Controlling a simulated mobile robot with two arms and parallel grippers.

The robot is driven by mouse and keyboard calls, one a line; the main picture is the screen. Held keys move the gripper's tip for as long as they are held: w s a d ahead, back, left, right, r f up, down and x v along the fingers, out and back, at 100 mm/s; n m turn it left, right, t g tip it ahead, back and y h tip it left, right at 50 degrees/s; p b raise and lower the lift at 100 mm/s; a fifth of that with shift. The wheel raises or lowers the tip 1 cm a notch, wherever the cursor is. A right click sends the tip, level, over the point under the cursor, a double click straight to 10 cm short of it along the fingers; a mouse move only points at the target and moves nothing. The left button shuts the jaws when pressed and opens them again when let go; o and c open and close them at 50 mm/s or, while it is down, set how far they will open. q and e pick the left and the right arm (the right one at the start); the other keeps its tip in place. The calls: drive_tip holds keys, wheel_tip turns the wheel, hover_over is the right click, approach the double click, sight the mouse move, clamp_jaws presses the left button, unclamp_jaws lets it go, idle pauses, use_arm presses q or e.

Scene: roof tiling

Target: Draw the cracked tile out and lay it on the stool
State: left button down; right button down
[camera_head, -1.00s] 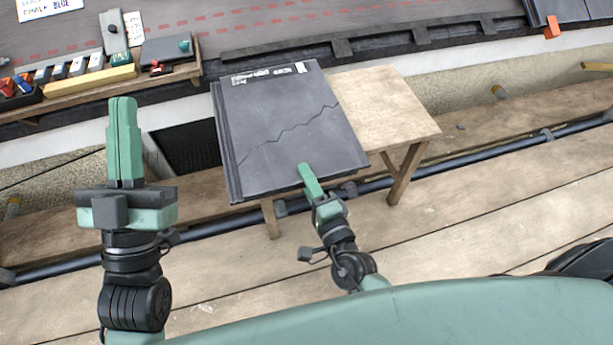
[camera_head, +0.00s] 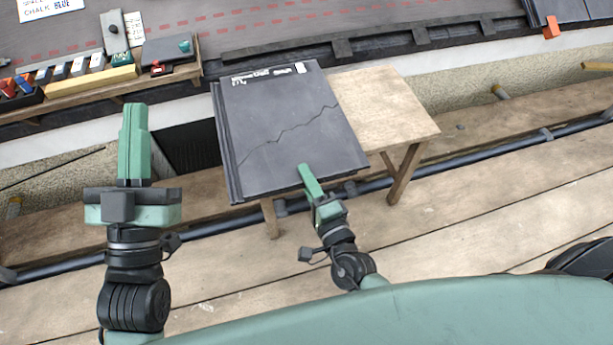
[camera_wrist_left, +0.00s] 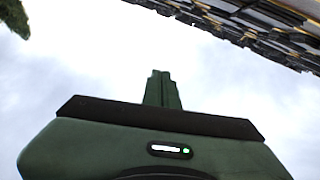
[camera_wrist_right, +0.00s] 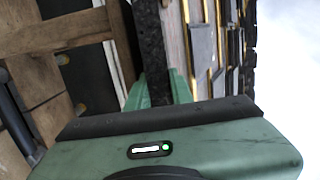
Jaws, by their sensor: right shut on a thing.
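The cracked tile (camera_head: 275,140) is a dark grey slab with a jagged crack running across it and white print at its far edge. It covers the left part of the wooden stool (camera_head: 390,105); I cannot tell whether it rests on the top. My right gripper (camera_head: 306,174) is shut on the tile's near edge. In the right wrist view the tile shows edge-on (camera_wrist_right: 156,50) between the right fingers (camera_wrist_right: 158,90). My left gripper (camera_head: 134,110) is shut and empty, left of the tile and apart from it. The left wrist view shows its fingers (camera_wrist_left: 161,75) together against the sky.
A wooden tray (camera_head: 160,82) with tools and several small blocks stands at the back left. The roof's edge (camera_head: 380,40) runs behind the stool. The stool's right part is bare. Wooden planks (camera_head: 480,195) and a dark pipe (camera_head: 490,147) lie around it.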

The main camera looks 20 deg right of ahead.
use_arm(q)
drive_tip(key=shift+s+r, duration=0.1)
drive_tip(key=shift+r, duration=0.05)
use_arm(e)
drive_tip(key=shift+w+r, duration=0.1)
idle(0.5)
drive_tip(key=shift+f+b, duration=0.35)
drive_tip(key=shift+f, duration=0.05)
use_arm(q)
drive_tip(key=shift+s+a+r+t+h+b, duration=0.15)
drive_tip(key=shift+s+r+t+h, duration=0.2)
drive_tip(key=shift+s+r+t, duration=0.6)
drive_tip(key=shift+s+a+r+t+h+b, duration=0.15)
drive_tip(key=shift+s+r+t+h, duration=0.2)
drive_tip(key=shift+s+r+t, duration=0.55)
use_arm(e)
drive_tip(key=shift+f, duration=0.45)
use_arm(q)
drive_tip(key=shift+s+r, duration=0.1)
drive_tip(key=shift+r, duration=0.1)
drive_tip(key=shift+g, duration=0.25)
drive_tip(key=shift+w+d+f+g+y, duration=0.1)
drive_tip(key=shift+w+f+g+y, duration=0.35)
drive_tip(key=shift+w+f, duration=0.3)
drive_tip(key=shift+s+r+h, duration=0.1)
drive_tip(key=shift+r+h, duration=0.05)
drive_tip(key=shift+h, duration=0.1)
